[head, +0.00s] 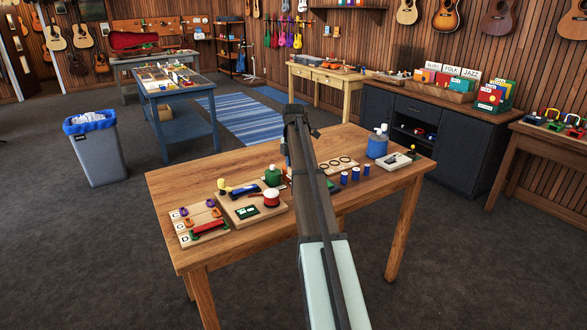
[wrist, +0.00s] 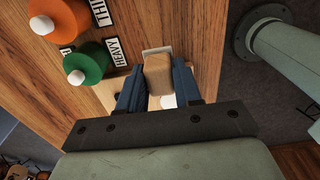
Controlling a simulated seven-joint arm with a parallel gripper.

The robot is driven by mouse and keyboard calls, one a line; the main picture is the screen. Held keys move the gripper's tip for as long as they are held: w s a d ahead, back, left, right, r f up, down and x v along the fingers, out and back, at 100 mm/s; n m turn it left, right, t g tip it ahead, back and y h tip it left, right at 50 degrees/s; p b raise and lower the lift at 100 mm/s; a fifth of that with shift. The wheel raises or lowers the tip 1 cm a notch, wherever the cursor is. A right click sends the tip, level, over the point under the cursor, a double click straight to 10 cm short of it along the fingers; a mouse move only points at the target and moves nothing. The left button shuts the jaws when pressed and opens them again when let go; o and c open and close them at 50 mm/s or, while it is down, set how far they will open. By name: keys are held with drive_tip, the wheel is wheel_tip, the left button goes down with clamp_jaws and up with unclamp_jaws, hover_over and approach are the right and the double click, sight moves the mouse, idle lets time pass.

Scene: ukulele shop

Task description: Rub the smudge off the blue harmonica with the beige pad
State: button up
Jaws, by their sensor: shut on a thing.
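My gripper (wrist: 158,76) is shut on the beige pad (wrist: 158,72), a small block held between its two blue fingers above the wooden table. In the head view my own arm crosses the table and hides the gripper and pad. A dark blue piece (head: 244,191), possibly the blue harmonica, lies at the back of a wooden board (head: 233,216) left of the arm. I cannot make out a smudge on it. No harmonica can be made out in the wrist view.
Left is a lettered tray (head: 185,230). A blue pot (head: 377,146) and small blue cylinders (head: 344,178) stand right of my arm. The table's front is clear.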

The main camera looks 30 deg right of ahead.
drive_tip(key=w+a+r, duration=0.1)
drive_tip(key=w+a, duration=0.4)
drive_tip(key=a, duration=0.3)
drive_tip(key=w+a+r, duration=0.1)
drive_tip(key=w+a, duration=0.3)
drive_tip(key=a, duration=0.5)
drive_tip(key=shift+w+a+r, duration=0.15)
drive_tip(key=shift+w, duration=0.25)
